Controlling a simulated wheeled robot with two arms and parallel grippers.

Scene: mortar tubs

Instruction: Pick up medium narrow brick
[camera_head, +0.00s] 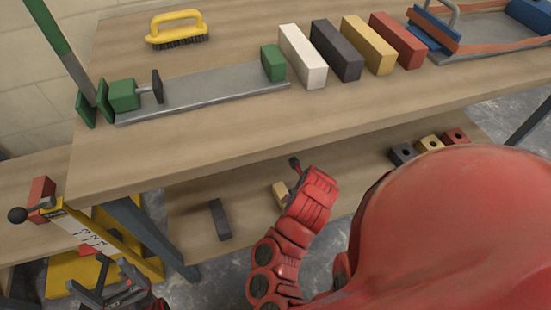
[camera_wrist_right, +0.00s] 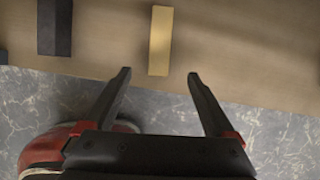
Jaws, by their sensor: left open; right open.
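Narrow bricks lie on the lower shelf: a dark grey one (camera_head: 220,219) and a yellow one (camera_head: 280,192), partly hidden by my right arm. Which of them counts as medium I cannot tell. In the right wrist view the yellow brick (camera_wrist_right: 160,40) lies ahead, lined up between the fingers, with the dark brick (camera_wrist_right: 55,27) to its left. My right gripper (camera_wrist_right: 159,74) is open and empty, its tips near the yellow brick's close end. In the head view it is mostly hidden behind my red arm. My left gripper (camera_head: 115,278) is open at the bottom left, away from these bricks.
The bench top (camera_head: 230,135) above the shelf carries larger white, grey, yellow and red bricks, a grey clamp tray and a yellow brush (camera_head: 177,27). Bricks with holes (camera_head: 429,144) lie on the shelf's right. A yellow tool (camera_head: 85,238) stands near my left gripper.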

